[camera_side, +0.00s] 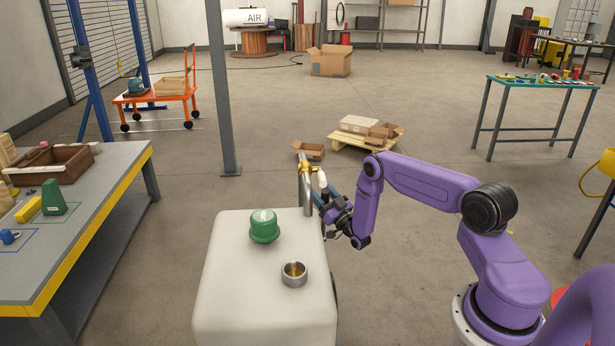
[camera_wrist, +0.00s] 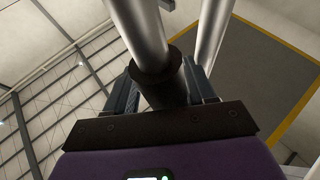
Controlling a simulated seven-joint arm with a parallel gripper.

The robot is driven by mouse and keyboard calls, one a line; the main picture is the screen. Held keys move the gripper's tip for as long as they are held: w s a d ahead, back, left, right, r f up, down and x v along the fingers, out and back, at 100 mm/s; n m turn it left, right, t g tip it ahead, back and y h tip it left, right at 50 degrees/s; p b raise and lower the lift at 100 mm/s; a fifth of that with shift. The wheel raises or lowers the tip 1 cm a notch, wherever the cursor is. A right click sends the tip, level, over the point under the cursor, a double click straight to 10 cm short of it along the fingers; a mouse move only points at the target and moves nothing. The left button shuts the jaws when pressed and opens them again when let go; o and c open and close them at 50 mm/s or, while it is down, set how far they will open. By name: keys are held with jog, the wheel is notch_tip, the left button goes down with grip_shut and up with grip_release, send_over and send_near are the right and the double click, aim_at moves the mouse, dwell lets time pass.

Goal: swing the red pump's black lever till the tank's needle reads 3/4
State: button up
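In the side view, my gripper (camera_side: 334,206) is beside grey upright pipes (camera_side: 306,196) with a brass-coloured fitting (camera_side: 303,167), at the far right edge of a white tank-like body (camera_side: 232,290). A white-tipped piece (camera_side: 322,180) rises right by the fingers. In the wrist view, a dark round bar (camera_wrist: 157,68), possibly the black lever, lies between the fingers of my gripper (camera_wrist: 163,88), with a bright metal tube (camera_wrist: 140,30) beyond it. Whether both fingers press on it is unclear. I cannot make out a red pump, a gauge or a needle.
A green domed cap (camera_side: 264,227) and a small metal cup (camera_side: 294,274) stand on the white top. A workbench (camera_side: 95,215) is at left, a grey post (camera_side: 222,90) behind. A pallet with boxes (camera_side: 362,136) lies beyond the pipes. Open floor surrounds them.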

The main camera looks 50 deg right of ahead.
jog(key=w+d+f+m+g, duration=0.2)
jog(key=w+d+m+g, duration=0.25)
jog(key=w+d, duration=0.2)
jog(key=r+v, duration=0.1)
jog(key=v, duration=1.6)
notch_tip(320, 180, up, 25)
jog(key=s+a+f+n+g+y, duration=0.1)
jog(key=a+n+g+y, duration=0.2)
jog(key=a, duration=0.9)
jog(key=s+a+f+n+g+y, duration=0.1)
jog(key=a+n+g, duration=0.4)
jog(key=a, duration=0.7)
jog(key=shift+a+f+y, duration=0.25)
jog(key=shift+f+y, duration=0.55)
jog(key=shift+y, duration=0.5)
jog(key=shift+s+n, duration=0.15)
jog(key=shift+n, duration=0.1)
